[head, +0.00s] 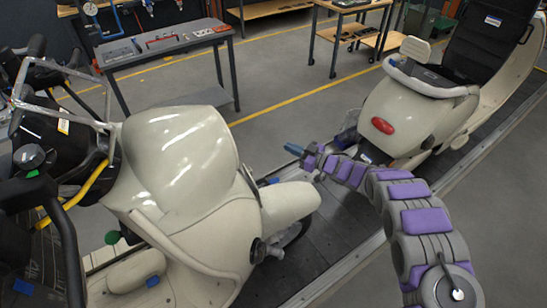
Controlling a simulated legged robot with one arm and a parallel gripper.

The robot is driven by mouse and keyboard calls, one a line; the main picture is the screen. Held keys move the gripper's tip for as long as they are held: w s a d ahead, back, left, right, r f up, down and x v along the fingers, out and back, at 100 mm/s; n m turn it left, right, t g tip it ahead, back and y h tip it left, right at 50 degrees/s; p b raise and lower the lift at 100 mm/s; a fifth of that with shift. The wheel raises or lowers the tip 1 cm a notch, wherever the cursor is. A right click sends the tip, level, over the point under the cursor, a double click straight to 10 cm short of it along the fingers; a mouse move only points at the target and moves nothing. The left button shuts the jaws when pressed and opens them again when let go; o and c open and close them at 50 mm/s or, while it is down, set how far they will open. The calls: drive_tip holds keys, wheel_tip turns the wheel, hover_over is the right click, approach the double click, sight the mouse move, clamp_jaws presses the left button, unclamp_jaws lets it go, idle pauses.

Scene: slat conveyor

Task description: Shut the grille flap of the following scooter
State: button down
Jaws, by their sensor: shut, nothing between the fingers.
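The following scooter (180,150) is the cream one at the left, with its front toward the right. Its front fender (288,203) reaches out over the conveyor. I cannot make out the grille flap or its state; the scooter's front face is turned mostly away from this view. My gripper (293,149) is shut and empty. It is in the air beyond and above the fender in the picture, to the right of the front fairing, with a visible gap between it and the scooter.
Another cream scooter (410,108) with a red tail light stands ahead on the slat conveyor (326,236). A grey workbench (165,42) with tools is at the back left. A wheeled wooden table (357,35) is at the back. Floor between them is clear.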

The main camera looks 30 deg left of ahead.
drive_tip(key=w+d+r+m+t+h, duration=0.2)
drive_tip(key=w+d+t+h, duration=0.15)
drive_tip(key=w, duration=0.45)
drive_tip(key=w+d+r+m+t+h, duration=0.25)
drive_tip(key=w+t, duration=0.25)
drive_tip(key=w, duration=0.3)
drive_tip(key=w+d+m+h, duration=0.2)
drive_tip(key=d+m+h, duration=0.2)
drive_tip(key=d+h, duration=0.45)
drive_tip(key=s+a+r+n+g+y, duration=0.15)
drive_tip(key=s+a+g, duration=0.25)
drive_tip(key=s, duration=0.5)
drive_tip(key=s+a+r+g+y, duration=0.1)
drive_tip(key=s+a+r+g, duration=0.1)
drive_tip(key=s+a+g, duration=0.45)
drive_tip(key=s+a+r+n+g+y, duration=0.1)
drive_tip(key=s+a+g+y, duration=0.15)
drive_tip(key=s, duration=0.85)
drive_tip(key=s+x, duration=0.2)
drive_tip(key=x, duration=1)
drive_tip(key=shift+s+a+r+h+p, duration=0.25)
drive_tip(key=shift+r+h+p, duration=0.05)
drive_tip(key=shift+r+h, duration=0.15)
